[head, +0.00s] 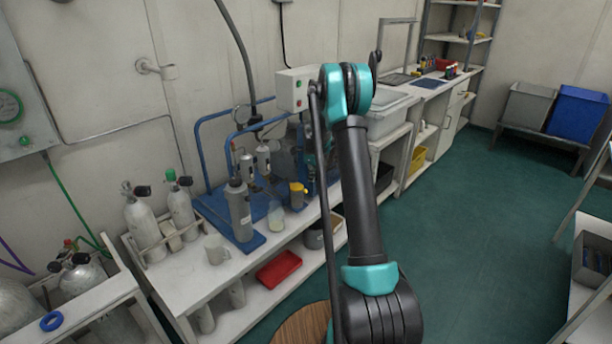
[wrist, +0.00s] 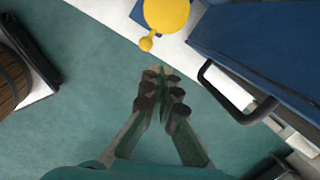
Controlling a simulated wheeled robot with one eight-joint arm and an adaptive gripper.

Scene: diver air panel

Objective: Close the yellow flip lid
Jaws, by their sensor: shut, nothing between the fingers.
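The yellow flip lid (wrist: 166,14) shows as a round yellow disc with a small knob (wrist: 147,43) at the top of the wrist view, partly cut off by the frame edge. I cannot tell how far the lid stands open. My gripper (wrist: 160,76) is shut and empty in the wrist view, its fingertips just below the knob in the picture, with floor behind them.
A blue box (wrist: 270,40) with a black handle (wrist: 235,105) lies right of my gripper in the wrist view. A wooden round stool or barrel (head: 303,325) stands low in front of the bench. The bench holds a grey cylinder (head: 238,208) and white mug (head: 216,249). Green floor (head: 470,220) is clear at right.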

